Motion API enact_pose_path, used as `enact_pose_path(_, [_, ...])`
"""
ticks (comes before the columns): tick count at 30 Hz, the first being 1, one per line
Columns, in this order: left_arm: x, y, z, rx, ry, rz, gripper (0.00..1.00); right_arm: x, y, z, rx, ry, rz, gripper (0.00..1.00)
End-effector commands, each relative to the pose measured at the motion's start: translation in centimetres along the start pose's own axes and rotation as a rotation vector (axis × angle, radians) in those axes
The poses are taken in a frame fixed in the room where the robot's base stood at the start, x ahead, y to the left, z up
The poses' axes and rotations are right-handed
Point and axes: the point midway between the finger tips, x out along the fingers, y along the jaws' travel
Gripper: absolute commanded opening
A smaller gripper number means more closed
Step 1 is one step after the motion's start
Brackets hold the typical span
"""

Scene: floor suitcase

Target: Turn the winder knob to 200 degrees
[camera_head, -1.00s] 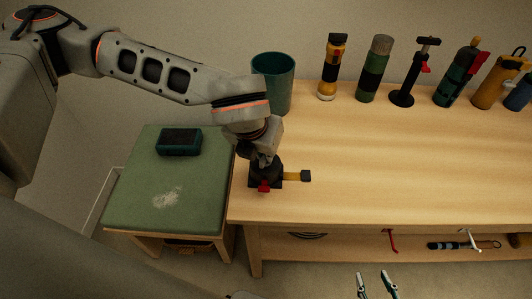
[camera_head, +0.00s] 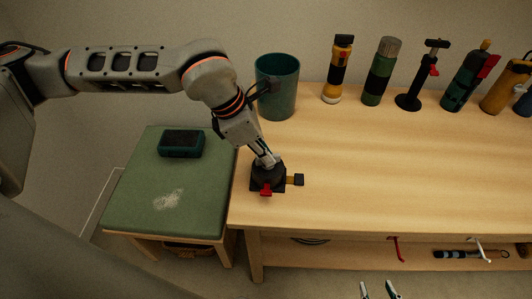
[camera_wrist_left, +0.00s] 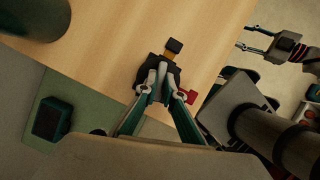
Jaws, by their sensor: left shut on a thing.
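The winder (camera_head: 258,183) is a small black block on the left front part of the wooden table. A red piece (camera_head: 266,189) sticks out at its front, and a yellow bar with a black end (camera_head: 299,180) sticks out to the right. My left gripper (camera_head: 268,161) points down onto its top and is shut on the knob, which the fingers mostly hide. In the left wrist view the closed fingers (camera_wrist_left: 158,80) meet over the black winder (camera_wrist_left: 143,74). My right gripper (camera_head: 379,290) is at the bottom edge, its fingers apart and empty.
A teal cup (camera_head: 277,90) stands behind the winder. Several flashlights and tools line the table's back edge, including a yellow-black one (camera_head: 337,70). A green-topped stool (camera_head: 150,205) with a dark box (camera_head: 181,143) stands left. The table's middle is clear.

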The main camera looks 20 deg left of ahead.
Motion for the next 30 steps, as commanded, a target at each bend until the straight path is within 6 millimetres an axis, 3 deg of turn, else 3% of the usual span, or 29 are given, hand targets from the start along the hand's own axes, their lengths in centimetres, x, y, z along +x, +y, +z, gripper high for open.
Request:
enact_pose_path(15, [-0.07, 0.37, 0.16, 0.414, 0.000, -0.171, 0.00, -0.11, -0.08, 0.03, 0.003, -0.003, -0.002, 0.40])
enact_pose_path(30, [-0.02, 0.45, 0.18, 0.601, 0.001, -0.245, 0.00, -0.14, -0.15, -0.04, 0.005, -0.002, -0.004, 0.40])
